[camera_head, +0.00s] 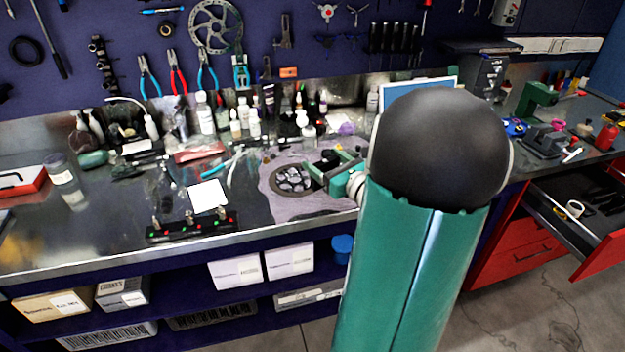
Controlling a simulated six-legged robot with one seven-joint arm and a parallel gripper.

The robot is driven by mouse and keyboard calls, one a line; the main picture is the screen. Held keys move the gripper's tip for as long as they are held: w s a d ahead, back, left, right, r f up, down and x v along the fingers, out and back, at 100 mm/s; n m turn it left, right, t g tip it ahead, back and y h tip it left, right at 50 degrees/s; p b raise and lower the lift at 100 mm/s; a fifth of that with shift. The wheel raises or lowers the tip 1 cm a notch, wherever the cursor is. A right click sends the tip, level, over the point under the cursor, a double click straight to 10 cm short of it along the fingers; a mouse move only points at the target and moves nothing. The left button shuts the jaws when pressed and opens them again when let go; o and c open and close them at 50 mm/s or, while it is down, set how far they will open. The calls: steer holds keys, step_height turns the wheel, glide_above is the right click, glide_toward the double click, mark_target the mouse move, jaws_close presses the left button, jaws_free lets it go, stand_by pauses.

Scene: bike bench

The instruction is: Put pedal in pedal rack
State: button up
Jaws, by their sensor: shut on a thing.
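My gripper (334,168) is over the right end of the grey cloth on the bench, at the middle of the view. It is shut on a small dark thing, which looks like the pedal (328,160); its shape is hard to make out. A low black rack (192,228) with upright pegs and small red and green marks stands near the bench's front edge, left of my gripper. It looks like the pedal rack. I cannot tell how high the gripper is above the cloth. My green arm hides the bench to the right.
A round chainring (293,180) lies on the grey cloth (300,208) between the rack and my gripper. A white card (208,195) is just behind the rack. Bottles (205,114) and tools crowd the back. An open red drawer (590,235) juts out at right.

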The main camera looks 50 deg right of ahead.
steer(key=shift+w+a+f, duration=0.1)
steer(key=shift+w+f, duration=0.55)
steer(key=shift+f, duration=0.65)
steer(key=shift+w+a+f, duration=0.1)
steer(key=shift+w+f, duration=0.5)
steer(key=shift+f, duration=0.7)
steer(key=shift+w+f, duration=0.65)
steer(key=shift+f, duration=0.65)
steer(key=shift+f, duration=0.1)
steer(key=o, duration=1.1)
steer(key=shift+c, duration=0.2)
